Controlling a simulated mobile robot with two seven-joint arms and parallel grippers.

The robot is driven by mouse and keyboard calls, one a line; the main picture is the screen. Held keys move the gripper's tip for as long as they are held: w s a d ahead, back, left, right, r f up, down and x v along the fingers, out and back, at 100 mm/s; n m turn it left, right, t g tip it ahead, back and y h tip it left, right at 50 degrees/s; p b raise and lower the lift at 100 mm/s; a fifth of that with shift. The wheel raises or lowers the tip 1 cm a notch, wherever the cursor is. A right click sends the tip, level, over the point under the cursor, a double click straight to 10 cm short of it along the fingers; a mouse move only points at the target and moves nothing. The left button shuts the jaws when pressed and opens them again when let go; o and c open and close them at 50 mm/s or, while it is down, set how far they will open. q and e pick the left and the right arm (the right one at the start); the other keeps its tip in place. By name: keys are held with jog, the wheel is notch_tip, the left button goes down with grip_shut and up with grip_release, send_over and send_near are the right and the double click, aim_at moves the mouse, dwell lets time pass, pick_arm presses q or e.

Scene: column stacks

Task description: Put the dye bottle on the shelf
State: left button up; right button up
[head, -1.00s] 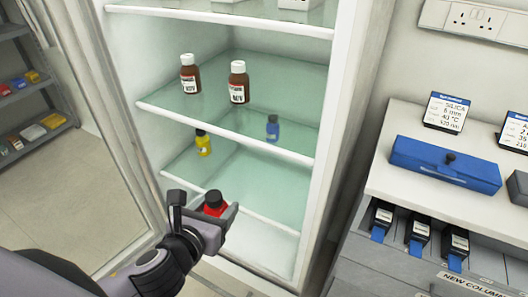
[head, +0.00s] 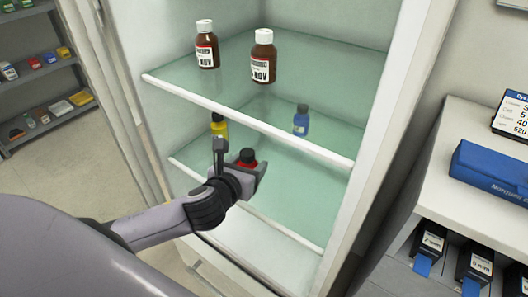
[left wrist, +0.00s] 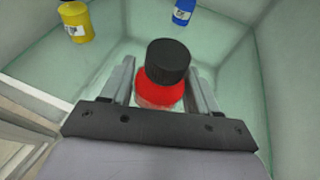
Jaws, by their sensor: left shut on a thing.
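The red dye bottle with a black cap (head: 246,159) is held in my left gripper (head: 240,172), at the front of the open cabinet near its lower glass shelf (head: 285,205). In the left wrist view the red bottle (left wrist: 160,92) stands upright between the two fingers (left wrist: 160,85), which are shut on it. A yellow bottle (head: 219,126) stands at the left on the lower shelf and a blue bottle (head: 301,120) stands farther right. Both also show at the top of the left wrist view. The red bottle's base is hidden. My right gripper is not in view.
Two brown bottles with white caps, one at the left (head: 207,45) and one at the right (head: 263,56), stand on the glass shelf above (head: 330,90). Its white front edge crosses above my gripper. The lower shelf's middle is free. A bench with a blue case (head: 492,172) is at right.

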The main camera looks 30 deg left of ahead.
pick_arm(q)
jog(key=shift+b+x, duration=1)
jog(key=shift+x, duration=3.95)
jog(key=o, duration=1.2)
jog(key=shift+f, duration=0.1)
